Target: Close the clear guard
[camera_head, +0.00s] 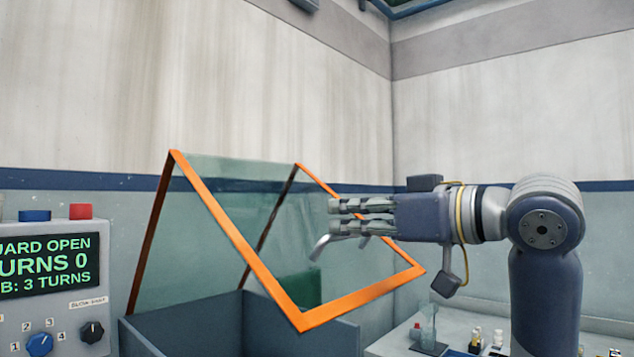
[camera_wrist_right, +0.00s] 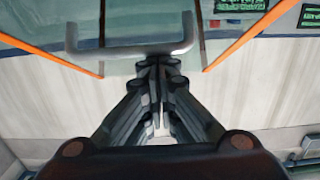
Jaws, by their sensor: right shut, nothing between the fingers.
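The clear guard (camera_head: 238,243), a see-through panel with an orange frame, stands raised and tilted over a blue-grey tank (camera_head: 185,332). Its orange edges also show in the right wrist view (camera_wrist_right: 52,53). A grey bar handle (camera_head: 322,245) on the guard shows just below my right fingertips; the bar spans the right wrist view (camera_wrist_right: 110,54). My right gripper (camera_head: 334,216) is shut and empty, pointing left in front of the guard. Its fingertips are close to the handle; I cannot tell whether they touch. My left gripper is not in view.
A control box (camera_head: 60,305) at the left reads "GUARD OPEN" and "TURNS 0" and has knobs and buttons. A pale bench (camera_head: 395,342) with small bottles (camera_head: 476,338) lies at the lower right. Walls close off the back and right.

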